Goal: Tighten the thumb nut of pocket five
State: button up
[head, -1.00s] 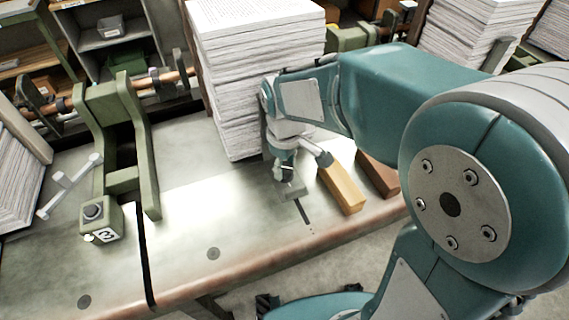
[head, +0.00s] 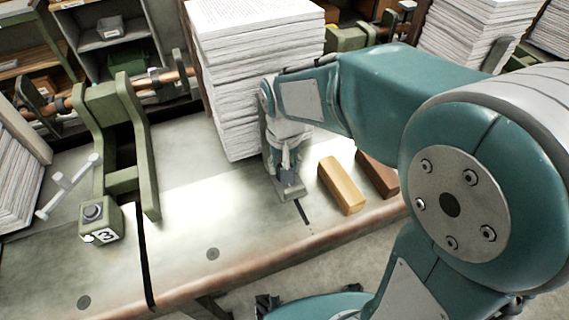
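My gripper (head: 287,165) points down at the front right corner of a tall paper stack (head: 237,110), close above a grey metal piece (head: 291,192) on the bench. The fingers are small and partly hidden by the wrist, so I cannot tell whether they are open or shut. A thumb nut is not clearly visible there; the gripper may cover it. No label for pocket five is readable. A green block (head: 100,221) with a dark round knob and a number tag, apparently 3, sits at the left pocket.
A yellow block (head: 342,186) and a brown block (head: 377,174) lie right of my gripper. The bench top (head: 190,235) is clear in front of the stack.

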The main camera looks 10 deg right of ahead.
jog(key=shift+m, duration=0.6)
jog(key=o, duration=1.2)
jog(key=shift+c, duration=0.2)
jog(key=shift+a, duration=0.1)
jog(key=shift+r, duration=0.1)
notch_tip(320, 180, up, 12)
jog(key=shift+f, duration=0.2)
